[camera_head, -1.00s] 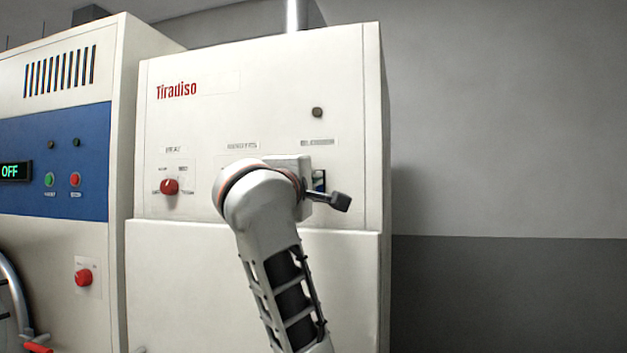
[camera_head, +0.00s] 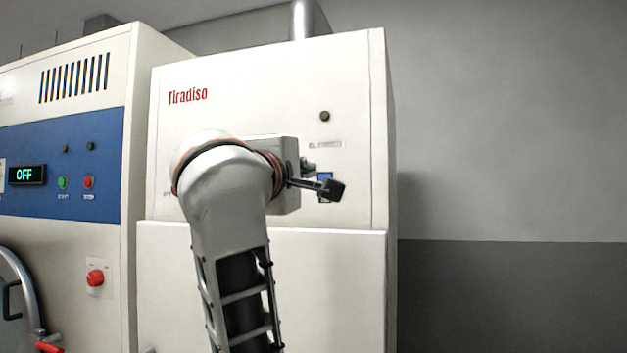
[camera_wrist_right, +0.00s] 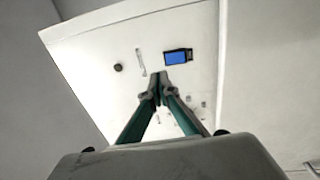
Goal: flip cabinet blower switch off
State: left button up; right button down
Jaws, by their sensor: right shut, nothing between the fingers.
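The cream cabinet (camera_head: 270,85) marked "Tiradiso" stands ahead. On its front panel is a blue rocker switch (camera_head: 326,175) in a dark frame, under a small label; it also shows in the wrist view (camera_wrist_right: 177,57). My right gripper (camera_head: 333,190) is shut and empty, its dark tip covering part of the switch in the head view. In the wrist view the closed fingertips (camera_wrist_right: 159,78) are just below the switch's edge. I cannot tell whether they touch the panel, or which way the rocker is tilted. My left gripper is not in view.
A dark round lamp (camera_head: 325,116) sits above the switch label. My right arm hides the panel's left part. The wall at right is clear.

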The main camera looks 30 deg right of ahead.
jog(key=shift+s+a+r, duration=0.15)
jog(key=shift+s+a, duration=0.5)
jog(key=shift+a, duration=0.1)
jog(key=shift+s+a+r, duration=0.15)
jog(key=shift+s+a, duration=0.5)
jog(key=shift+a, duration=0.05)
